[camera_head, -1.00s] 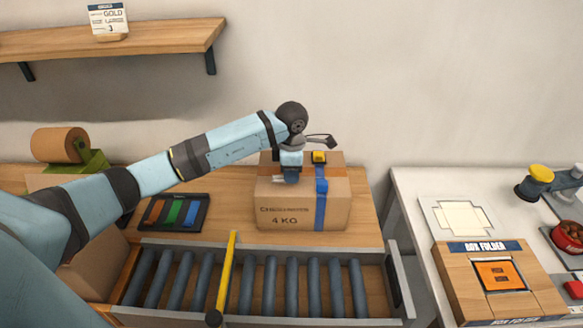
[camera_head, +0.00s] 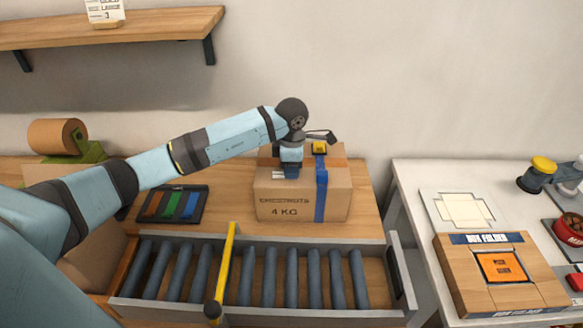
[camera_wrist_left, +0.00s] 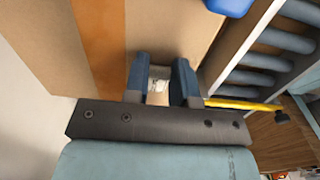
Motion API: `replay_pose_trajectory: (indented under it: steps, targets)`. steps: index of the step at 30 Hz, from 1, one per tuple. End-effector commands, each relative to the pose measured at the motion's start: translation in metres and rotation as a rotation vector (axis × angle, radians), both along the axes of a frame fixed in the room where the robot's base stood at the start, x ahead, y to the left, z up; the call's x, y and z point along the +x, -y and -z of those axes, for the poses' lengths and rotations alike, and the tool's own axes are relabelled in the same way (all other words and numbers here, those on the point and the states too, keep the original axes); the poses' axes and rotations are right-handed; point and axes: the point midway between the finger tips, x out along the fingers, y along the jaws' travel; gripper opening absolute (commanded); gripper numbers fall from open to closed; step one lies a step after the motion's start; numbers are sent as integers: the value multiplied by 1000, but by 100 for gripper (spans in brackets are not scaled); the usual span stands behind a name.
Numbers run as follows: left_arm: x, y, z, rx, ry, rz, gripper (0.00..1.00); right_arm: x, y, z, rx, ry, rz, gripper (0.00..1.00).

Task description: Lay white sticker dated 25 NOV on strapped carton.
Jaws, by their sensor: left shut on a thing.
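The strapped carton (camera_head: 285,206) is a closed cardboard box marked 4 KG, upright on the wooden bench behind the roller conveyor. My left gripper (camera_head: 290,173) points down over the left part of the carton's top. Its fingers show in the left wrist view (camera_wrist_left: 161,84), shut on a small white piece (camera_wrist_left: 158,83), seemingly the sticker.
The roller conveyor (camera_head: 292,283) with a yellow bar (camera_head: 226,268) lies in front of the carton. A dark tray of coloured strips (camera_head: 172,204) and a brown roll on a green holder (camera_head: 57,136) are at left. A box folder (camera_head: 500,285) stands on the white table at right.

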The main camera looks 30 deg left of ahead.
Motion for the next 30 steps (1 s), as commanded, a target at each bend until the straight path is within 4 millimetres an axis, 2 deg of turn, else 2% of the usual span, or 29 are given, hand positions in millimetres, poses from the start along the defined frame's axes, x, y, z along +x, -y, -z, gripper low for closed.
replay_pose_trajectory:
  steps: [8,9,12,22,30]
  targets:
    - [0,0,0,-1,1,0,3,0,0,2,-1,-2,0,47]
    - [0,0,0,-1,1,0,33,0,0,2,-1,-2,0,47]
    - [0,0,0,-1,1,0,54,0,0,2,-1,-2,0,47]
    - [0,0,-2,-1,1,0,54,0,0,1,-1,-2,0,47]
    - [0,0,-16,-2,1,0,54,0,0,-7,-1,-1,1,47]
